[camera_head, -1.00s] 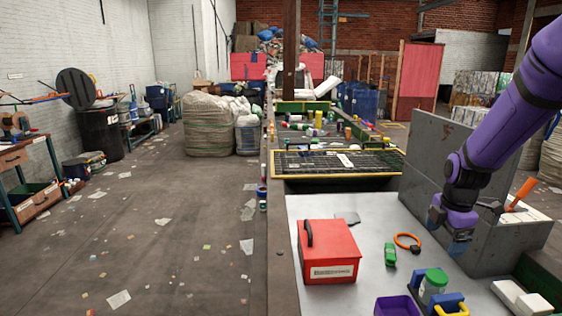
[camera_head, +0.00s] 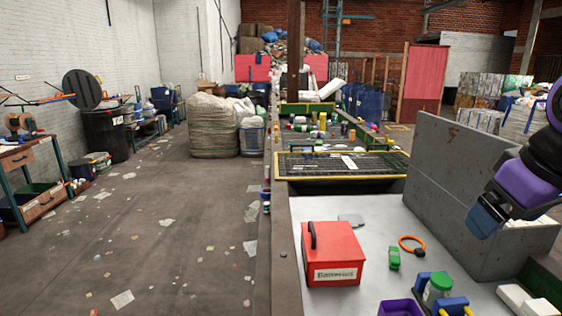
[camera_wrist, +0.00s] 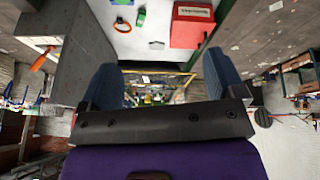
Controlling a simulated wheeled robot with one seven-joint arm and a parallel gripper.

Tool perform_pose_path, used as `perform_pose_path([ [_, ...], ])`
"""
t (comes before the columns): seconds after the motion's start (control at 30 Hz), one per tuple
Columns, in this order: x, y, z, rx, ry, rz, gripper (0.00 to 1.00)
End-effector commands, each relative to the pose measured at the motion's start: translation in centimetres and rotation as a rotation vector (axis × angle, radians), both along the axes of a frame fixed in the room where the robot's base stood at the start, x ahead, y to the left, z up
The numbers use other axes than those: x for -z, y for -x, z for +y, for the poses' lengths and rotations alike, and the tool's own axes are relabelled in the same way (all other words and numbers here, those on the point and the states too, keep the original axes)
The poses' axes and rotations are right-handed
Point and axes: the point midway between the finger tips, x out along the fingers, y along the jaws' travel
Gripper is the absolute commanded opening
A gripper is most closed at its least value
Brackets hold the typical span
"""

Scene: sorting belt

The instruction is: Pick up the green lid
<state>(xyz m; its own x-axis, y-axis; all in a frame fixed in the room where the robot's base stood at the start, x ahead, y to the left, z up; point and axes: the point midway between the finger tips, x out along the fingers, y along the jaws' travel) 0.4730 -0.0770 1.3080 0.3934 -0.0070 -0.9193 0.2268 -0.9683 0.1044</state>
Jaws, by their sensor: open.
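The green lid (camera_head: 440,277) sits on top of a small clear jar (camera_head: 435,295) near the bottom of the head view. The jar stands upright between blue blocks (camera_head: 453,305) on the pale worktop. My gripper (camera_head: 487,217) is in the air to the right of and above the lid, beside the grey panel. In the wrist view my gripper (camera_wrist: 165,80) shows its two blue fingers wide apart with nothing held between them. I cannot make out the lid in the wrist view.
A red box (camera_head: 332,255), a small green object (camera_head: 394,257) and an orange ring (camera_head: 411,244) lie on the worktop (camera_head: 385,220). A purple bin (camera_head: 400,307) is left of the jar. A tall grey panel (camera_head: 455,190) stands at the right.

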Motion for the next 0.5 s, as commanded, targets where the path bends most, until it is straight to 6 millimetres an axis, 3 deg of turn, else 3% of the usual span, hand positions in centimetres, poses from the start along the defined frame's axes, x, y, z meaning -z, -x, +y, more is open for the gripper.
perform_pose_path([
  [0.2,-0.8,3.5,0.7,0.176,-0.089,-0.049,0.88],
  [0.5,-0.9,4.4,0.8,0.229,-0.116,-0.057,0.90],
])
